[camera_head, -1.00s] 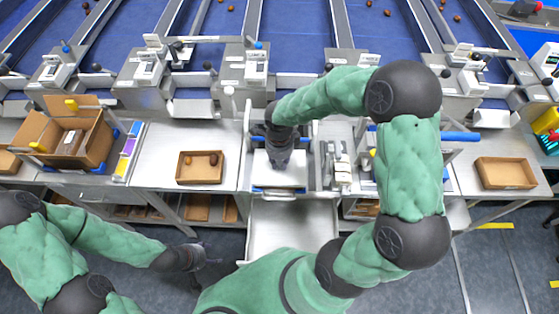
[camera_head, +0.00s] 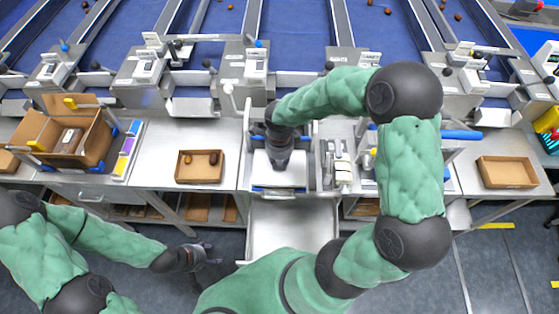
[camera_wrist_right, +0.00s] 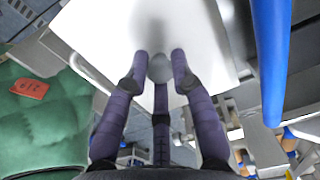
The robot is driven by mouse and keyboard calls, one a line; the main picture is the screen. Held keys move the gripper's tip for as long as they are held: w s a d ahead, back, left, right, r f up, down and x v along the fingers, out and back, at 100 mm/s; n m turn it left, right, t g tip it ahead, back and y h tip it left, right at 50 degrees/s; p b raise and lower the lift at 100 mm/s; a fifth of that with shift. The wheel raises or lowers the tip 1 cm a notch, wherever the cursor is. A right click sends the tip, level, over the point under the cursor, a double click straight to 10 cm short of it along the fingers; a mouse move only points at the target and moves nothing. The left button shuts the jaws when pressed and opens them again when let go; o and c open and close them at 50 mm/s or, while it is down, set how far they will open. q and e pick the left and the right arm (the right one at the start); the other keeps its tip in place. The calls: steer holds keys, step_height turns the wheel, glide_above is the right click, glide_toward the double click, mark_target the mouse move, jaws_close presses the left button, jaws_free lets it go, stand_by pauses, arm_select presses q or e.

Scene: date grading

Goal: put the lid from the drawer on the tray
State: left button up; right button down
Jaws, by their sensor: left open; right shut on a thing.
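The lid (camera_head: 290,181) is a white flat plate at the middle of the bench, just behind the open drawer (camera_head: 290,228). In the right wrist view the lid (camera_wrist_right: 105,35) fills the top, with a grey rounded knob (camera_wrist_right: 160,69) between the fingers. My right gripper (camera_head: 279,165) points down over the lid; in the wrist view the gripper (camera_wrist_right: 160,62) is shut on the knob. The drawer looks empty. The tray is hidden; blue edging shows below the lid's front, and I cannot tell the lid's exact contact. My left gripper (camera_head: 206,256) is open and empty, low in front of the bench.
A cardboard box (camera_head: 98,145) stands at the left. Metal fittings (camera_head: 338,168) crowd the lid's right side.

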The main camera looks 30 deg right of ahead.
steer(key=shift+f+b, duration=0.3)
steer(key=shift+b, duration=0.05)
stand_by(0.3)
steer(key=c, duration=1)
jaws_free()
steer(key=o, duration=0.4)
steer(key=shift+r, duration=0.15)
steer(key=shift+r+p, duration=1.8)
steer(key=shift+r, duration=1.65)
steer(key=shift+f, duration=0.1)
